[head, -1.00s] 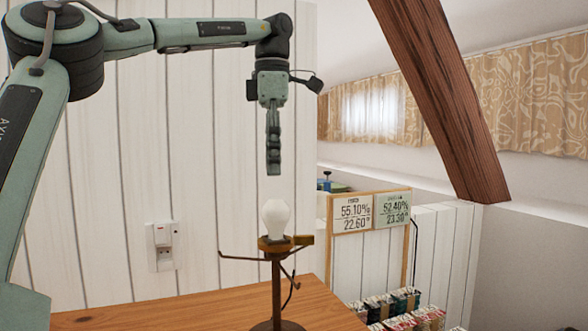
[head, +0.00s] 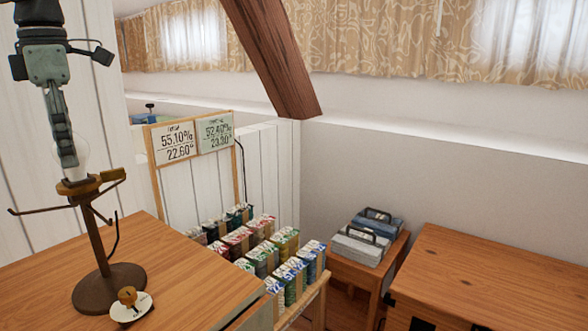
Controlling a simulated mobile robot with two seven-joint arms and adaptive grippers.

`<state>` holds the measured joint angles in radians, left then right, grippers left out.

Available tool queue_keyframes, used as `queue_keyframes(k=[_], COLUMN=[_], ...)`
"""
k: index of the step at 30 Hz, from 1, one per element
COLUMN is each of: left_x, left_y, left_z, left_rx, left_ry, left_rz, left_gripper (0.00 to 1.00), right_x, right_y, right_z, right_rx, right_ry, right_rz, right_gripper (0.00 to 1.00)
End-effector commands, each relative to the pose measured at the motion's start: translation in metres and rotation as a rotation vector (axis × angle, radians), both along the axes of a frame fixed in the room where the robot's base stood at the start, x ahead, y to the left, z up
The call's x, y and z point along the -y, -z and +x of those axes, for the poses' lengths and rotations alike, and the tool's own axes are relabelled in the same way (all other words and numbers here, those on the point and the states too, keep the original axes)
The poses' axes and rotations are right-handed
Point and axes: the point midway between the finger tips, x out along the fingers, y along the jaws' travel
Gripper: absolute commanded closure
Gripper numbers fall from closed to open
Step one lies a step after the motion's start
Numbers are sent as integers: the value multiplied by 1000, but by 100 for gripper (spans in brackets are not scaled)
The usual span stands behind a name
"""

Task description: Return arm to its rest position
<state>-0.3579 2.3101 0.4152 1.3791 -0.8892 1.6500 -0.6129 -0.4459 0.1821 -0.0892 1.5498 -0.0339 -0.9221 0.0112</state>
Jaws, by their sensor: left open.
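My left gripper (head: 67,158) hangs fingers-down at the left of the head view, seen nearly edge-on. It is open. Its fingertips overlap a white light bulb (head: 83,155) in the picture and hide part of it. I cannot tell whether they touch it. The bulb sits upright on top of a brown stand (head: 97,245) with thin side arms and a round dark base. My right gripper is not in view.
The stand is on a wooden table (head: 185,270), with a small white disc (head: 131,308) by its base. A board with two displays (head: 175,142), rows of small boxes (head: 265,250), grey-blue cases (head: 360,246) and a wooden cabinet (head: 480,265) lie rightward. A slanted timber beam (head: 270,55) is behind.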

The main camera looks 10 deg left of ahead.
Motion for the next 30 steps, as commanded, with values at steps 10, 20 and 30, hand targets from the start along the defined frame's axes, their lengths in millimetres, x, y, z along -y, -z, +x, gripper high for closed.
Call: queue_keyframes(k=[10,20,30], left_x=[0,0,-1], left_y=[-9,7,-23], left_z=[0,-1,1], left_rx=[0,-3,2], left_ry=[0,1,-2], left_rz=[0,-2,4], left_gripper=[35,35,35], right_x=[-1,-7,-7], right_y=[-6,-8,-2], right_z=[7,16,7], right_rx=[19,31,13], right_ry=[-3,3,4], right_rz=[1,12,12], right_gripper=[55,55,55])
